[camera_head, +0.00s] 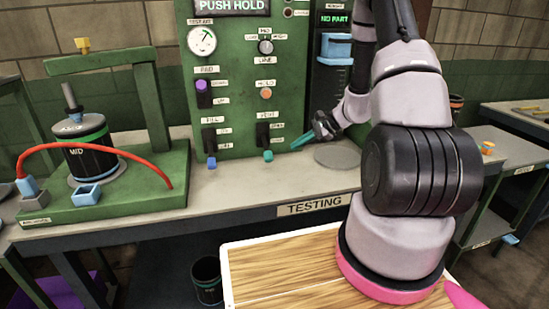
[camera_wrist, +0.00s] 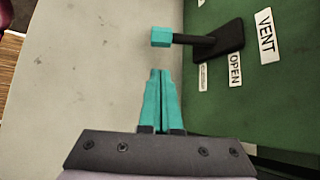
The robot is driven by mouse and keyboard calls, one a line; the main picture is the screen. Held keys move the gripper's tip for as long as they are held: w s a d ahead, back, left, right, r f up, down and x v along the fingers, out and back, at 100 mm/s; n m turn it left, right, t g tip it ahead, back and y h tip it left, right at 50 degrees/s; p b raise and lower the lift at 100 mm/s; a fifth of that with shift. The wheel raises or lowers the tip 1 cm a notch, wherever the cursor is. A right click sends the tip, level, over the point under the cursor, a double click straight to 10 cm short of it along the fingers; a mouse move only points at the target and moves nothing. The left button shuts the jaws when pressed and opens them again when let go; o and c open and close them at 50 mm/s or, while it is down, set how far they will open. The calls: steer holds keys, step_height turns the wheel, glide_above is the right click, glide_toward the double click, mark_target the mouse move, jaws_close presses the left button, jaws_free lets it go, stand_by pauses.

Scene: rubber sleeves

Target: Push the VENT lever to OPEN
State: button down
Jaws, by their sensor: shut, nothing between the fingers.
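The VENT lever has a teal knob (camera_head: 268,155) on a dark stem, set in a black plate (camera_head: 262,134) low on the green test panel. Its knob hangs at the lower end of the plate. In the wrist view the teal knob (camera_wrist: 161,37) and stem stick out from the plate, beside the VENT label (camera_wrist: 266,35) and the OPEN label (camera_wrist: 234,68). A lower label there is too small to read. My gripper (camera_head: 294,146) is right of the lever. Its teal fingers (camera_wrist: 161,72) are shut and empty, with a small gap between the tips and the knob.
The FILL lever with a blue knob (camera_head: 212,162) is left of VENT. A purple knob (camera_head: 202,85) and an orange knob (camera_head: 266,93) sit above. A round grey disc (camera_head: 338,156) lies on the bench below my arm. A green fixture (camera_head: 110,202) with a red hose stands left.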

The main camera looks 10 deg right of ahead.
mark_target(276, 166)
steer(key=shift+a, duration=0.1)
steer(key=x, duration=0.9)
steer(key=shift+w+a+f, duration=0.1)
steer(key=shift+a+f, duration=0.15)
steer(key=shift+f, duration=0.05)
steer(key=shift+r, duration=0.1)
steer(key=shift+r+g, duration=0.15)
steer(key=shift+g, duration=0.15)
